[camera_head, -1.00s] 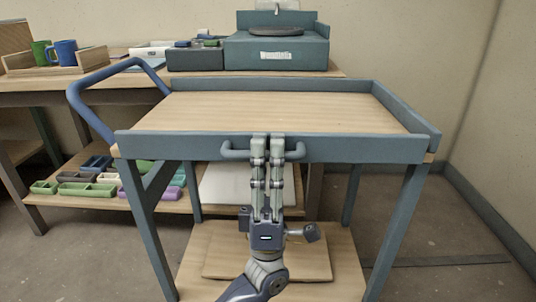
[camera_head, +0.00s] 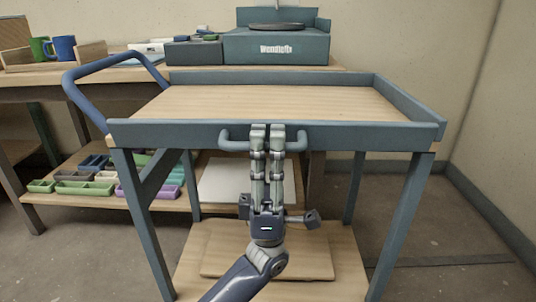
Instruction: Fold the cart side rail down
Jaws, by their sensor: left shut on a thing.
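The cart (camera_head: 424,138) is blue-grey with a wooden top (camera_head: 290,102). Its near side rail (camera_head: 365,136) stands upright along the front edge, with a bar handle (camera_head: 233,143) at its middle. My left gripper (camera_head: 267,136) comes up from below and is shut on the handle, its fingers over the middle of the bar and hiding that part. My right gripper is not in view.
The cart top is empty. A blue push handle (camera_head: 72,82) curves out at the cart's left. A board (camera_head: 215,255) lies on the lower shelf. Behind stands a workbench (camera_head: 50,75) with mugs and a teal wheel unit (camera_head: 290,48). A wall closes the right side.

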